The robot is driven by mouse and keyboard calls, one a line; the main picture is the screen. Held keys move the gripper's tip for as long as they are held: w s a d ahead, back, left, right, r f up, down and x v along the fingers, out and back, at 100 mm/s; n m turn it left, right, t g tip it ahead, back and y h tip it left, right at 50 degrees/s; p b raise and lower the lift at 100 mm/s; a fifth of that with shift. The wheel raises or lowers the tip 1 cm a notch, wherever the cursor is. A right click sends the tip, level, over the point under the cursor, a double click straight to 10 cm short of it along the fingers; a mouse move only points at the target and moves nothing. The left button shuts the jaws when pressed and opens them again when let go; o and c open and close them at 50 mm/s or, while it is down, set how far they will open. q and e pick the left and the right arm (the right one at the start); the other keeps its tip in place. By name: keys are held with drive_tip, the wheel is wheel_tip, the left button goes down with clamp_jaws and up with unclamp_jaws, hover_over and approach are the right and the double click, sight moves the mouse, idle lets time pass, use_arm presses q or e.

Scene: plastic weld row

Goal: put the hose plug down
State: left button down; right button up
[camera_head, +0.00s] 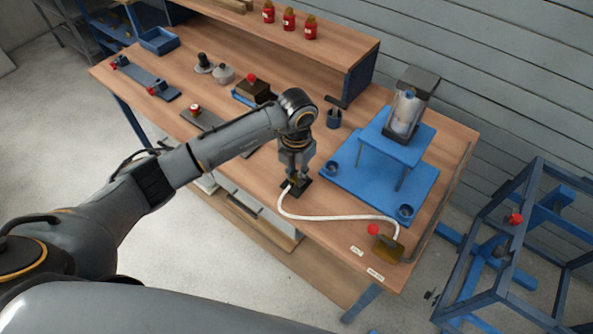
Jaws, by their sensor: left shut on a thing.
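My left gripper (295,180) points down over the front part of the wooden workbench and is shut on the hose plug (291,187) at the end of a white hose. The plug is small and partly hidden by the fingers; I cannot tell whether it touches the dark square (303,187) on the bench beneath it. The white hose (338,219) curves right to a brass-coloured block (388,247) near the bench's front right corner. My right gripper is not in view.
A blue stand (395,150) with a clear cylinder rises on a blue plate right of my gripper. A red knob (373,229) is near the brass block. A dark box (254,90) with a red button sits behind my arm. A blue frame (500,255) stands at the right.

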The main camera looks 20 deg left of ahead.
use_arm(q)
drive_tip(key=shift+f, duration=0.25)
drive_tip(key=shift+f, duration=0.2)
drive_tip(key=c, duration=1.2)
unclamp_jaws()
drive_tip(key=shift+r, duration=0.1)
